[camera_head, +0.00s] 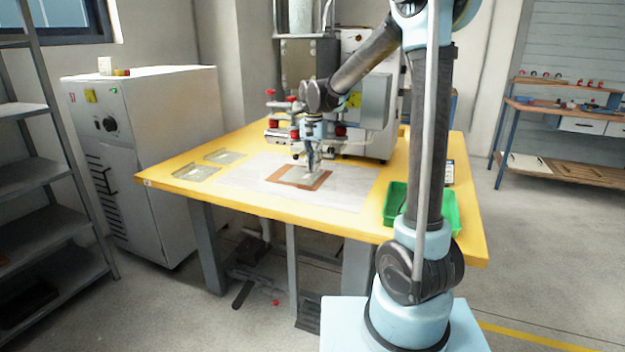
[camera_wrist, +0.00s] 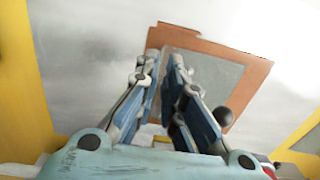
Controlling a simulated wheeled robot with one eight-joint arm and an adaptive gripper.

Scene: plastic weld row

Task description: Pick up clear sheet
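A clear, greyish sheet (camera_wrist: 205,77) lies flat inside a reddish-brown frame or mat (camera_wrist: 250,68). In the head view the mat (camera_head: 324,181) lies on the pale work area near the middle of the yellow table. My gripper (camera_head: 309,168) points down over the mat, at or just above the sheet. In the wrist view the gripper (camera_wrist: 162,58) has its two fingers close together, with a narrow gap between them. The fingertips overlap the sheet's near-left part. Whether they touch or pinch it cannot be told. The fingers hide part of the sheet.
The yellow table (camera_head: 160,180) carries two flat plates (camera_head: 197,172) at left and a green tray (camera_head: 393,205) at right. A press machine (camera_head: 309,65) with red knobs stands close behind my gripper. A white cabinet (camera_head: 160,140) stands at left. Pale surface around the mat is clear.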

